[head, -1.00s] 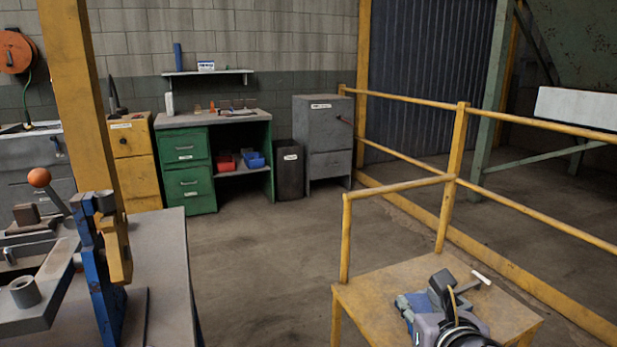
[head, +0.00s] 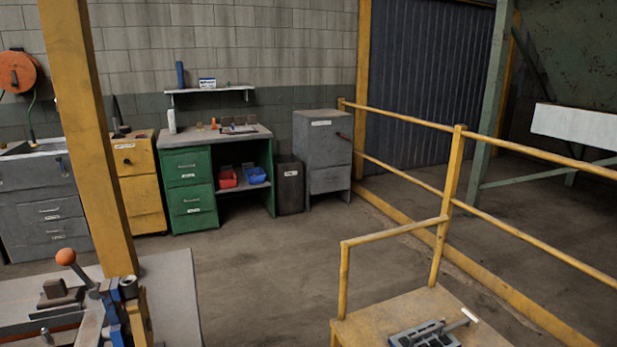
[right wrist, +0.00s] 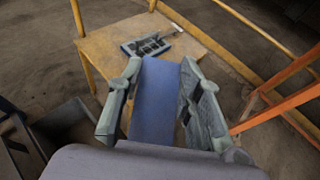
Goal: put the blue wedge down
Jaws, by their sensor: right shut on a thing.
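The blue wedge (right wrist: 158,105) is a flat-looking blue piece in the right wrist view. My right gripper (right wrist: 160,66) is shut on it, with one grey-green finger on each side. The near end of the wedge is hidden by my wrist. Beyond the wedge in this view is the tan table (right wrist: 105,48), which also shows at the bottom of the head view (head: 365,328). I cannot tell how high the wedge is above it. Neither gripper shows in the head view.
A grey slotted fixture with a pale-tipped handle (head: 425,335) lies on the tan table. Yellow railing (head: 445,190) runs behind the table. A yellow post (head: 85,140) and a bench (head: 172,300) with a ball-topped lever stand at left. Open floor lies between.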

